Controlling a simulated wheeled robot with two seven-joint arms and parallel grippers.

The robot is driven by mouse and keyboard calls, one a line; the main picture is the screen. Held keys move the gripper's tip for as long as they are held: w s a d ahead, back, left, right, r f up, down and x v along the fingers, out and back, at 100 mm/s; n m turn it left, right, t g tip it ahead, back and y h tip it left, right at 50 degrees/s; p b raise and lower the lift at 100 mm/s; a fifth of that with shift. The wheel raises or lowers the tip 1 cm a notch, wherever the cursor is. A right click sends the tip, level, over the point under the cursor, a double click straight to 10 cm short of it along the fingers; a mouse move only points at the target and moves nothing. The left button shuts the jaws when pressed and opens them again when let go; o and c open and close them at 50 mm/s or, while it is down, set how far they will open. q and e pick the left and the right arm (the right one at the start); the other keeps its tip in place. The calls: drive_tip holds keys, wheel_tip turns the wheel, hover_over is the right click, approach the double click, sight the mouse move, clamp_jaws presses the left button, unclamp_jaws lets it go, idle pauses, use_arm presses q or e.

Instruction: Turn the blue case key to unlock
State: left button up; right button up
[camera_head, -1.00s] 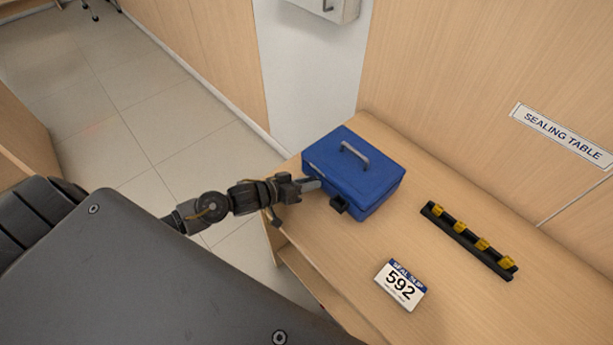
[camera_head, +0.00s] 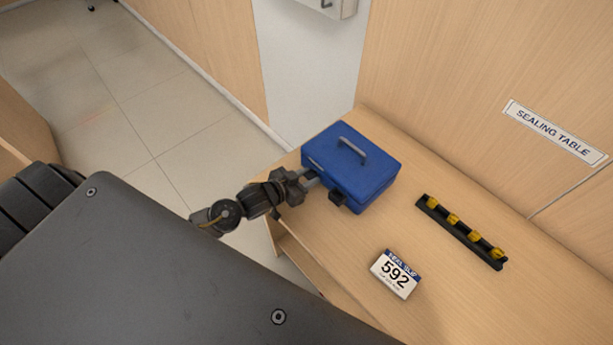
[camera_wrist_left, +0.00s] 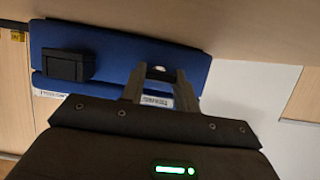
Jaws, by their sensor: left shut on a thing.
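The blue case (camera_head: 352,172) is closed and stands on the wooden table, with a grey handle on its lid. In the left wrist view, the blue case (camera_wrist_left: 112,47) fills the upper part, with a black latch block (camera_wrist_left: 69,65) on its front. My left gripper (camera_head: 308,180) is at the front left of the case. In the left wrist view, the fingertips of my left gripper (camera_wrist_left: 160,75) are at the case front, shut on a small key (camera_wrist_left: 160,71) that is mostly hidden between them. I cannot tell how far the key is turned. My right gripper is not in view.
A "SEALING TABLE" sign (camera_head: 554,132) is on the wall behind. Table space before the case is clear.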

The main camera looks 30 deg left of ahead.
use_arm(q)
drive_tip(key=o, duration=1)
drive_tip(key=shift+s+a+r, duration=0.15)
drive_tip(key=shift+s+a, duration=0.05)
drive_tip(key=shift+s, duration=0.35)
drive_tip(key=b+v, duration=0.1)
drive_tip(key=v, duration=0.8)
drive_tip(key=shift+s+a+r+b, duration=0.15)
drive_tip(key=shift+s+r+b, duration=0.1)
drive_tip(key=shift+b, duration=0.1)
drive_tip(key=shift+f, duration=0.1)
